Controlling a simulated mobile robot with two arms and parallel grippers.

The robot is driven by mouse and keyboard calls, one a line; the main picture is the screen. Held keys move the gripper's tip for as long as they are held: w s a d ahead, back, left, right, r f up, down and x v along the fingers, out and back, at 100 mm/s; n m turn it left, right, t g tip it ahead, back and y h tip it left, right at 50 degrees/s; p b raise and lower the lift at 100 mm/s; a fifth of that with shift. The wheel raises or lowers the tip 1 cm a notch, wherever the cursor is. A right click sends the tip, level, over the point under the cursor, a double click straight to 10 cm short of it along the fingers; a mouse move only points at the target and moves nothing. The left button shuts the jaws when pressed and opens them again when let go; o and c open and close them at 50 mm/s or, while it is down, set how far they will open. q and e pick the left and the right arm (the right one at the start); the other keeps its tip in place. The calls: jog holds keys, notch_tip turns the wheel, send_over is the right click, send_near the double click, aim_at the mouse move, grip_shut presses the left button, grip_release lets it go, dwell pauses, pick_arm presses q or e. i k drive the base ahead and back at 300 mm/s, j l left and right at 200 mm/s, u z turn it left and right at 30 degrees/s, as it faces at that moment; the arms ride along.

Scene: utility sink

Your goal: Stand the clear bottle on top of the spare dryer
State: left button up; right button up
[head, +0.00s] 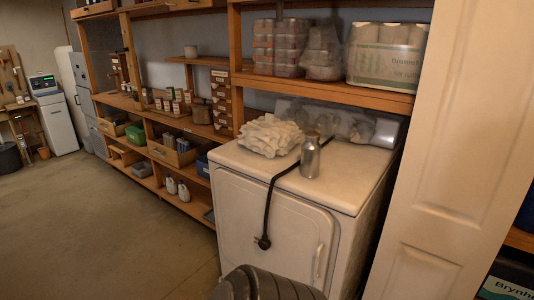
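The spare dryer (262,222) is a white, worn front-loading machine standing among wooden shelves, right of the middle. A greyish bottle (310,160) with a narrow neck stands upright on its top, near the front edge. It looks shiny; I cannot tell whether it is clear or metal. A black cord (270,200) lies across the top beside the bottle and hangs down the front, ending in a plug (263,242). Neither of my grippers is in view.
A crumpled white pile (270,135) covers the dryer top's back left; its right part is bare. A shelf (330,88) with packages overhangs the back. A pale door panel (450,150) stands close on the right. A dark rounded shape (262,285) fills the bottom middle. Floor at left is clear.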

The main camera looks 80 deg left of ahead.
aim_at(339, 185)
jog(key=u, duration=0.4)
jog(key=i+j+u, duration=0.1)
jog(key=u, duration=0.35)
jog(key=i+u, duration=0.1)
jog(key=u, duration=0.75)
jog(key=i+u, duration=0.1)
jog(key=u, duration=0.3)
jog(key=i+l+u, duration=0.25)
jog(key=u, duration=0.2)
jog(key=i+l+u, duration=0.3)
jog(key=u, duration=0.15)
jog(key=i+l+u, duration=0.15)
jog(key=l+u, duration=0.25)
jog(key=l, duration=0.15)
